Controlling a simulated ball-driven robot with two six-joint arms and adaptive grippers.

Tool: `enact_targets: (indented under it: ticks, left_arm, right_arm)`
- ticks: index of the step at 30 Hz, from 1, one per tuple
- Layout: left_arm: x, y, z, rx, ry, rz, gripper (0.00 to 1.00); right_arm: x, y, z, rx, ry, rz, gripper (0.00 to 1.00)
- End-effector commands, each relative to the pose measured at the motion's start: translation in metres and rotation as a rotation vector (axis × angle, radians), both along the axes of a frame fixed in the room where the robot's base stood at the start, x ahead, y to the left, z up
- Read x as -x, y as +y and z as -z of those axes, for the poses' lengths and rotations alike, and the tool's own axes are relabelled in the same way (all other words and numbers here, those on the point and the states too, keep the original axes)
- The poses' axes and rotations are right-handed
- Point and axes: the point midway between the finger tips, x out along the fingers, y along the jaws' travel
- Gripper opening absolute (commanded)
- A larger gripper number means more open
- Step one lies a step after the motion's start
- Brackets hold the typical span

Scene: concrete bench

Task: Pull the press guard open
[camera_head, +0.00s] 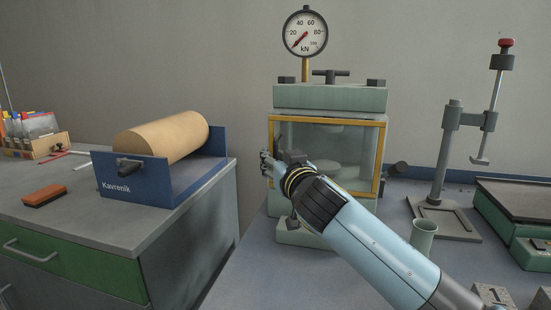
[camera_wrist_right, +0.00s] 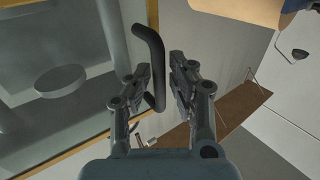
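The press (camera_head: 330,97) stands on the right bench, with a pressure gauge on top. Its guard (camera_head: 382,150), a clear panel in a yellow frame, covers the front and looks closed. My right gripper (camera_head: 268,164) is at the guard's left edge, partly hidden by my own wrist. In the right wrist view the guard's dark bar handle (camera_wrist_right: 152,60) lies between the two fingers of my right gripper (camera_wrist_right: 161,72). The fingers are apart, with a clear gap between the handle and the right finger. The left finger is close to the handle; I cannot tell whether it touches. My left gripper is not in view.
A brown paper roll (camera_head: 160,136) sits in a blue holder (camera_head: 125,178) on the left bench. A green cup (camera_head: 423,238) stands right of my forearm. A drill-like stand (camera_head: 440,165) is further right. A gap separates the two benches.

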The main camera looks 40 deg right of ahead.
Motion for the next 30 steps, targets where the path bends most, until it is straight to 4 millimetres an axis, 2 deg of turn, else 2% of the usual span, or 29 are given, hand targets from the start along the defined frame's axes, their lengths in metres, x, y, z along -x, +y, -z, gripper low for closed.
enact_targets:
  ticks: [1,6,23,30]
  left_arm:
    - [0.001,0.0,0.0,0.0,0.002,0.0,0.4]
    - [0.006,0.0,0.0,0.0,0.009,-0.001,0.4]
    - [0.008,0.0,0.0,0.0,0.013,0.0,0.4]
    - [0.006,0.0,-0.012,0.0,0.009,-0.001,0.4]
  right_arm:
    - [0.0,0.0,0.0,0.0,0.0,0.0,0.21]
    - [0.0,0.0,0.0,0.0,0.0,0.0,0.0]
    - [0.001,0.0,0.0,0.001,0.0,-0.003,0.0]
    - [0.013,0.008,-0.002,0.003,0.003,-0.064,0.0]
